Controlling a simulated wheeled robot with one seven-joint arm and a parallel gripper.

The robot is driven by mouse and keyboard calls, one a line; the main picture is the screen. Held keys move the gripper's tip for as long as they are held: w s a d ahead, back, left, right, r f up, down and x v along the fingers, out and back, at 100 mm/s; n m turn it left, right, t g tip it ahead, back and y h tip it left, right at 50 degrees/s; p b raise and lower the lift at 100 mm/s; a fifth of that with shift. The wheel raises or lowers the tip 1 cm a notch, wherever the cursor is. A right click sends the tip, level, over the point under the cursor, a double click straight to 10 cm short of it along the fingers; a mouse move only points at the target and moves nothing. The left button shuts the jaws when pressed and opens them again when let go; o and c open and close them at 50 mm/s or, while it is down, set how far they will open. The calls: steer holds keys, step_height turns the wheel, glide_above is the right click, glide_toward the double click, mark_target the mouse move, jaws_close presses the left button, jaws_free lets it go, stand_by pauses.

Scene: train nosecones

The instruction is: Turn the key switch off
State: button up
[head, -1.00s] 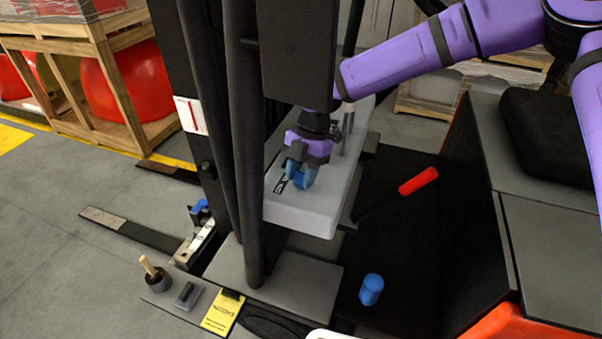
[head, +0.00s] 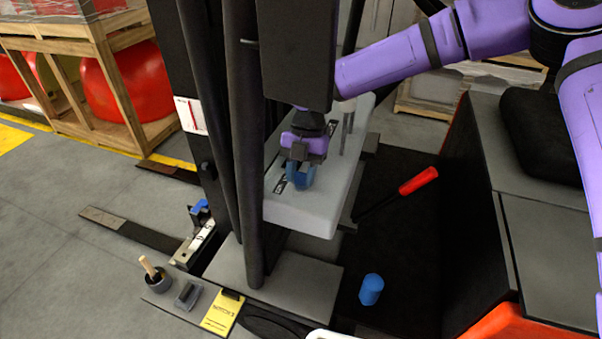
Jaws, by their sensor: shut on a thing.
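My gripper (head: 299,178) points down at the top of a light grey console (head: 315,215) beside the dark mast. Its blue fingertips are low at the console's top surface, next to a dark marking or slot (head: 280,185). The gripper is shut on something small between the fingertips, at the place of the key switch. The fingers hide the key, so its turned position cannot be seen.
A black mast with thick posts (head: 247,160) stands just left of the gripper. A lever with a red handle (head: 419,181) is to the right, and a blue cylinder (head: 371,289) stands on the dark floor. A grey post (head: 347,115) rises behind the gripper.

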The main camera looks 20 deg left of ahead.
steer(key=o, duration=0.9)
steer(key=shift+o, duration=0.2)
steer(key=v, duration=0.7)
steer(key=shift+r, duration=0.25)
